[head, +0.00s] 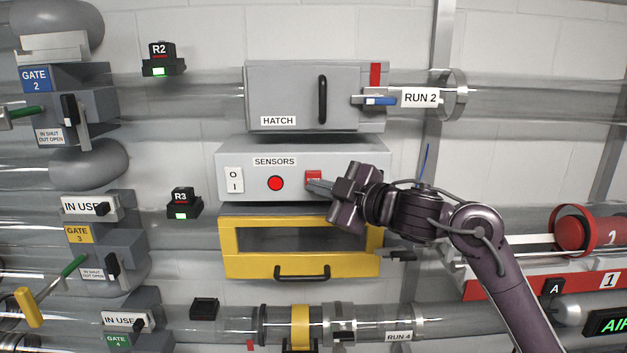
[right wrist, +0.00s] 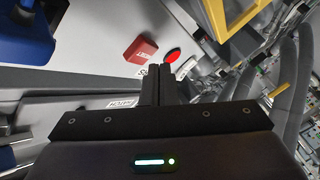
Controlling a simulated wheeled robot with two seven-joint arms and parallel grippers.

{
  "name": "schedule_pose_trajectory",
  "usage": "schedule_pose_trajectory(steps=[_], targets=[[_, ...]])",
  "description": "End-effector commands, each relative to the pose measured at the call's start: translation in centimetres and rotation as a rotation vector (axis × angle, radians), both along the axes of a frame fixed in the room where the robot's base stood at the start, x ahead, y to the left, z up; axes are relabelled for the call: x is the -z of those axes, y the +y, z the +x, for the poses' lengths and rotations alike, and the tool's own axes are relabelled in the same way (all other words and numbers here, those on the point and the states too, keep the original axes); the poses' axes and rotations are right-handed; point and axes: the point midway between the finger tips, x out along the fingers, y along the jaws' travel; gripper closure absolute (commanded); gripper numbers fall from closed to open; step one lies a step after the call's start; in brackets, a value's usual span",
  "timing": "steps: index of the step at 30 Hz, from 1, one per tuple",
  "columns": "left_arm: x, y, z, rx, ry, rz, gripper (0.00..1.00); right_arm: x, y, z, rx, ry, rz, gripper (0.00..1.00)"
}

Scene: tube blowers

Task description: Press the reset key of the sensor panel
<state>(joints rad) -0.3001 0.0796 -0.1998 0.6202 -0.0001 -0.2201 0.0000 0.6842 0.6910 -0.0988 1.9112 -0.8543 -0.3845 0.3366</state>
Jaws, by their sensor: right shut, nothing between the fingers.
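The sensor panel (head: 300,192) is a light grey box labelled SENSORS in the middle of the head view. It carries a white O/I switch (head: 234,180), a round red lamp or button (head: 275,183) and a square red key (head: 313,175). My right gripper (head: 310,184) is shut and empty, its tips at the lower edge of the red key in the head view. In the right wrist view the red key (right wrist: 140,49) and the round red one (right wrist: 172,55) show beyond the shut fingertips (right wrist: 158,72). I cannot tell whether the tips touch the key. My left gripper is not in view.
A grey hatch box (head: 285,85) with a black handle sits above the panel. A yellow-framed drawer (head: 300,265) sits right below it. Clear tubes run across the wall. Gate boxes (head: 85,75) stand at the left, a red rack (head: 540,285) at the right.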

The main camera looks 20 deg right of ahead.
Motion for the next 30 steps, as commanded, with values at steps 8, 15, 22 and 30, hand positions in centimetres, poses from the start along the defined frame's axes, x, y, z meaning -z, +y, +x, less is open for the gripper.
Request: schedule_pose_trajectory(steps=[8,15,22,30], targets=[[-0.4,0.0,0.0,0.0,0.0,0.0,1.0,-0.1,-0.2,0.8,-0.001,0.0,0.001,1.0],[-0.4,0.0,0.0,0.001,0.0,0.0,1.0,0.0,-0.2,0.8,-0.001,-0.001,0.0,1.0],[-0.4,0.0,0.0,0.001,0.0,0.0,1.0,-0.1,-0.2,0.9,-0.001,-0.001,0.0,1.0],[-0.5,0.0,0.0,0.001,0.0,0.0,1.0,-0.1,-0.3,1.2,-0.001,-0.001,0.0,1.0]])
